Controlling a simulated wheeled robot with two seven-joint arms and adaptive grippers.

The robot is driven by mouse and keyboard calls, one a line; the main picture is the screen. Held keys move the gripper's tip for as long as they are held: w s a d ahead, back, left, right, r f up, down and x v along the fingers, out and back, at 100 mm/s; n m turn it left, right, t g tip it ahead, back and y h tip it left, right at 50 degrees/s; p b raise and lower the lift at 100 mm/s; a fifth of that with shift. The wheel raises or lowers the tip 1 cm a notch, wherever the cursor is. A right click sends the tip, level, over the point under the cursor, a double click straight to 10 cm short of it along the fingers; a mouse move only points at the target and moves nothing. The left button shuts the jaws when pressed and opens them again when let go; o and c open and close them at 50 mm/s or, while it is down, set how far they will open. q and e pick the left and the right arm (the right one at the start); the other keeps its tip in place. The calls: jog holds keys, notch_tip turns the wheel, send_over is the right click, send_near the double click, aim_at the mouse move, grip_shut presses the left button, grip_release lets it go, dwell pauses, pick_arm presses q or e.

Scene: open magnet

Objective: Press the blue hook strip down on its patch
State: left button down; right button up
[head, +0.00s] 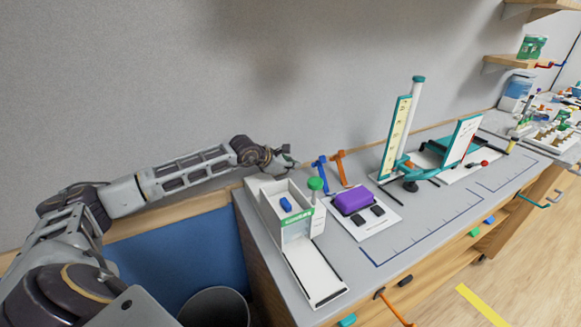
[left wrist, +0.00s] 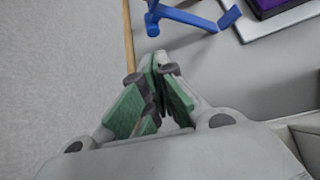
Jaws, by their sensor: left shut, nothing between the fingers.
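The blue strip (head: 321,172) stands slanting at the back of a white board (head: 382,228), beside a similar orange strip (head: 341,168). It also shows in the left wrist view as a blue bar (left wrist: 185,18) with a flat tab at one end. Two dark square patches (head: 362,220) lie on the board in front of a purple block (head: 353,200). I cannot tell which patch belongs to the blue strip. My left gripper (head: 292,162) is shut and empty, left of the blue strip and apart from it; its fingertips (left wrist: 157,60) meet in the wrist view. My right gripper is out of view.
A tall yellow scale stand (head: 394,138) rises farther right. The grey counter (head: 430,215) has free room in front.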

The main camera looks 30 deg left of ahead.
aim_at(323, 175)
pick_arm(q)
jog(key=shift+x, duration=1.9)
jog(key=shift+p+x, duration=0.45)
jog(key=shift+x, duration=1.75)
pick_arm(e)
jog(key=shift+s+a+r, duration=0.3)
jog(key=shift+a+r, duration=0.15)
pick_arm(q)
jog(key=shift+a, duration=0.1)
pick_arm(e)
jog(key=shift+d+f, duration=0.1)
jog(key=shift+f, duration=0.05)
